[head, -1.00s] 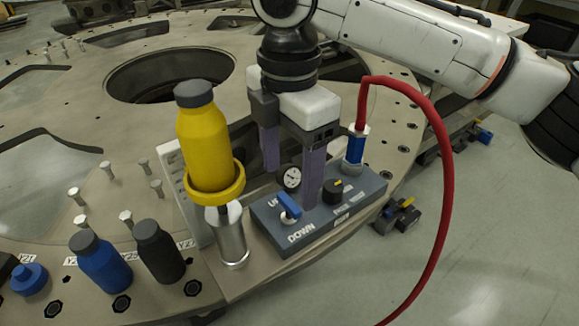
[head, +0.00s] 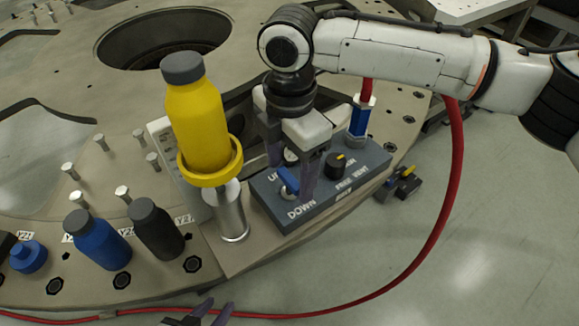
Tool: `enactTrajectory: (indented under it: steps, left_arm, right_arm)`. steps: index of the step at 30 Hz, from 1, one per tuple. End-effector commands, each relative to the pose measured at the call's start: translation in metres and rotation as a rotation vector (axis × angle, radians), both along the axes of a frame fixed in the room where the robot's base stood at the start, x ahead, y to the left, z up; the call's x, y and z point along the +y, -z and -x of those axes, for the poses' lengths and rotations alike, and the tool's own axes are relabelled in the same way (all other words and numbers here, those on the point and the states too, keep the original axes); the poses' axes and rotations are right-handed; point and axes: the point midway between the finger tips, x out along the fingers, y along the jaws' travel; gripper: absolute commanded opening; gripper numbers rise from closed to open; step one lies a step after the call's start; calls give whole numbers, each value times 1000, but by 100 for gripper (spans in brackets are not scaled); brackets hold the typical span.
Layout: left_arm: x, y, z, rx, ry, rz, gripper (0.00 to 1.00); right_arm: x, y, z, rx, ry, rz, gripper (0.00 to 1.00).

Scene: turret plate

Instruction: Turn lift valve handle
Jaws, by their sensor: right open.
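The lift valve handle, a blue lever (head: 288,180), sits on a grey control box (head: 325,205) between the partly hidden UP lettering and the DOWN lettering. My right gripper (head: 291,172) is open and points down over the box. One purple finger is behind the lever and the other is just to its right; I cannot tell if either touches. The gauge on the box is partly hidden by this gripper. Purple fingertips of my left gripper (head: 214,307) show at the bottom edge, in front of the box, near the red hose. Most of that gripper is cut off.
A yellow bottle (head: 197,125) stands in a yellow ring on a metal cylinder (head: 230,212), left of the box. A black knob (head: 335,167) and a blue hose fitting (head: 359,118) are to the right. A red hose (head: 452,190) loops across the floor. Blue (head: 100,240) and black (head: 158,230) bottles stand left.

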Motion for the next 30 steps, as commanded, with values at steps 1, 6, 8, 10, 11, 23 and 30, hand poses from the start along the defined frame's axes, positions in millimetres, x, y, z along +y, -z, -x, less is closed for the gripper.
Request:
enactTrajectory:
  steps: [1,6,8,10,11,23,30]
  left_arm:
    - [0,-2,-3,-6,0,1,31]
    - [-1,-6,-9,-20,0,1,31]
    - [-1,-6,-10,-22,1,2,31]
    - [-1,-6,-10,-22,1,2,31]
    - [-1,-6,-10,-22,1,2,31]
    - [-1,-4,-5,-13,0,2,31]
    - [-1,-3,-4,-9,-1,2,31]
  right_arm:
    - [0,1,0,0,0,0,67]
    - [0,2,0,0,0,0,67]
    - [0,1,0,0,0,0,64]
    - [0,1,0,0,0,0,52]
    - [0,1,0,0,0,0,47]
    - [0,1,0,2,27,-2,26]
    - [1,1,1,3,145,-3,26]
